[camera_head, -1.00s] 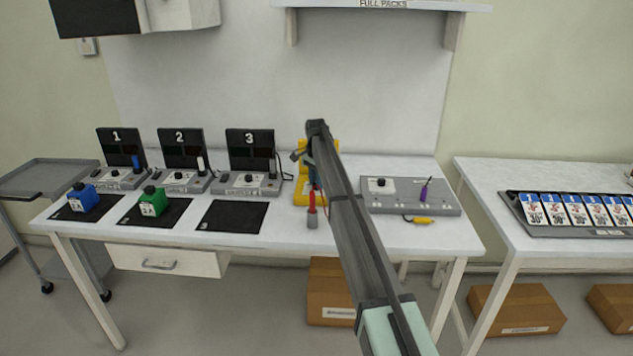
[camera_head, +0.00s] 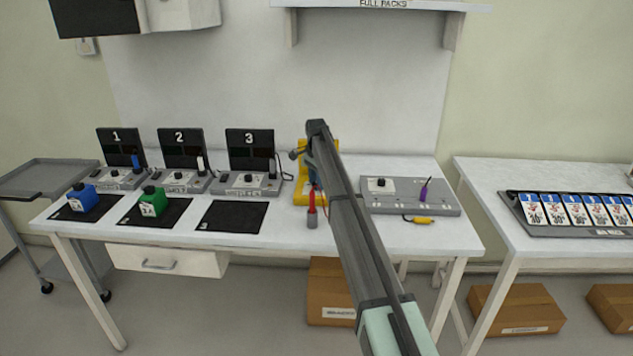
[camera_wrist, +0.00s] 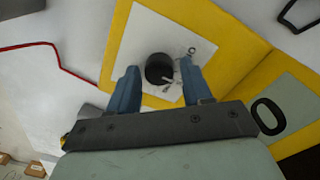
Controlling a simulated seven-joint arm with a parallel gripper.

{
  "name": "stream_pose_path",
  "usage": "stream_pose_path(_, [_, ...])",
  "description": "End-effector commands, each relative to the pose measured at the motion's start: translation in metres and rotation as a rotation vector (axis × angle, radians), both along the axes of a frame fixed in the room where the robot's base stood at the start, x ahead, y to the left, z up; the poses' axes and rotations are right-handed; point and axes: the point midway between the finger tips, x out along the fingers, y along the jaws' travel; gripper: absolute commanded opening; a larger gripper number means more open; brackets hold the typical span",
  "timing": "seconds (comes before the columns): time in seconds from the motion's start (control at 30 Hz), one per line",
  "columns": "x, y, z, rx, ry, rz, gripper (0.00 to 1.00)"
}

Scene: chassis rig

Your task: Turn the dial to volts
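The yellow meter (camera_head: 301,197) stands on the bench in the head view, largely hidden behind my arm. In the wrist view its yellow case (camera_wrist: 118,50) carries a pale panel with a round black dial (camera_wrist: 160,69). Small markings show beside the dial, too small to read surely. My gripper (camera_wrist: 158,88) is open, with one blue finger to each side of the dial. I see gaps between the fingers and the dial; I cannot tell how far above the panel the tips are. A grey display with a dark "0" (camera_wrist: 268,114) is at right.
A red probe (camera_head: 312,206) stands in front of the meter. A grey panel (camera_head: 440,208) with a purple-handled tool (camera_head: 424,190) lies to the right. Numbered stations and black mats (camera_head: 232,217) lie to the left. A red lead (camera_wrist: 60,57) shows in the wrist view.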

Motion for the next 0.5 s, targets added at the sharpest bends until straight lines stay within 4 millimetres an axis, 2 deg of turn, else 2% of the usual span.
stream_pose_path(0.1, [0.0,0.0,0.0,0.0,0.0,0.0,0.59])
stream_pose_path(0.33, [0.0,0.0,0.0,0.0,0.0,0.0,0.59])
stream_pose_path(0.5, [0.0,0.0,0.012,0.0,0.0,0.001,0.59])
